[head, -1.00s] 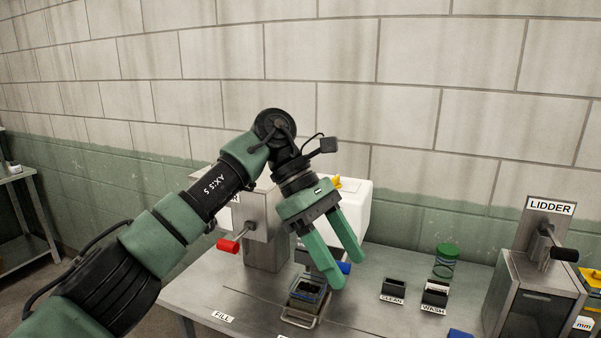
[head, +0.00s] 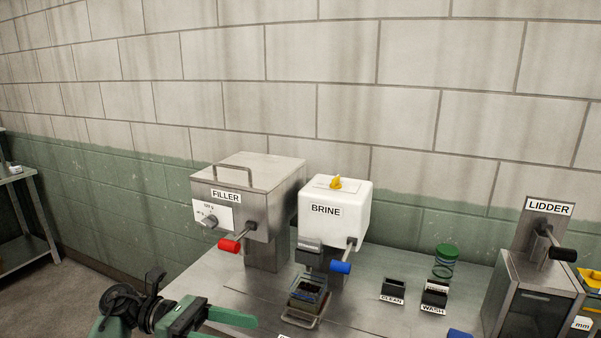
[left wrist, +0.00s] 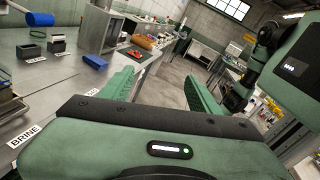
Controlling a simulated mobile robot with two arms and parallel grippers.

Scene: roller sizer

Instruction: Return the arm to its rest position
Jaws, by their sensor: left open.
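My left gripper (head: 236,327) is low at the left front of the bench in the head view, partly cut off by the bottom edge. One green finger points right, over the near part of the bench top. In the left wrist view my left gripper (left wrist: 158,82) shows two green fingers spread apart with nothing between them. My right gripper is not in either view.
The steel FILLER (head: 248,190) with a red handle and the white BRINE tank (head: 330,212) with a blue handle stand at the back. A jar holder (head: 302,318), CLEAN and WASH boxes, stacked green lids (head: 446,251) and the LIDDER (head: 525,290) are nearby.

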